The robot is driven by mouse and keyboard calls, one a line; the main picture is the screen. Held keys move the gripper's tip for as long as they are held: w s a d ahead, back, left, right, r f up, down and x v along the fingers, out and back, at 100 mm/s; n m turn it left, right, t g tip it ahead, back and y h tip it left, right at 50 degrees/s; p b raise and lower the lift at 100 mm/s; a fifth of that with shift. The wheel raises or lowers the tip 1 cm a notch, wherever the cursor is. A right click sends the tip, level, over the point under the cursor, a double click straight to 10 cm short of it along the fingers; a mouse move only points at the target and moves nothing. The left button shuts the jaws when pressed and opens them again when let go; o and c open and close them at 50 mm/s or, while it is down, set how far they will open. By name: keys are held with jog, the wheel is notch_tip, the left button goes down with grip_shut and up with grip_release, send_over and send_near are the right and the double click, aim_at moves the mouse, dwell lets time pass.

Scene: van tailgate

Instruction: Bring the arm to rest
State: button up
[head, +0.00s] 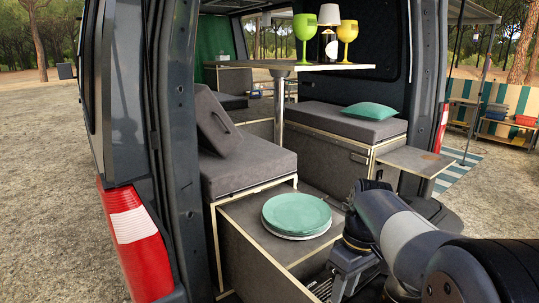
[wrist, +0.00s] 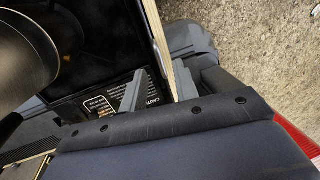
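My arm (head: 405,235) reaches in from the lower right of the head view and bends down beside the low box at the van's rear. In the wrist view my gripper (wrist: 163,76) shows two grey fingers standing apart, with nothing held between them. A pale board edge and a dark surface with a printed caution label (wrist: 128,88) show behind the fingers.
A teal plate on a pale one (head: 297,214) lies on the low box (head: 245,215) left of my arm. A side shelf (head: 415,160) juts out behind the arm.

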jog(key=shift+s+a+r+p, duration=0.1)
jog(key=shift+r+p, duration=0.5)
jog(key=shift+r, duration=0.05)
jog(key=shift+s+a+r+p, duration=0.1)
jog(key=shift+r+p, duration=0.5)
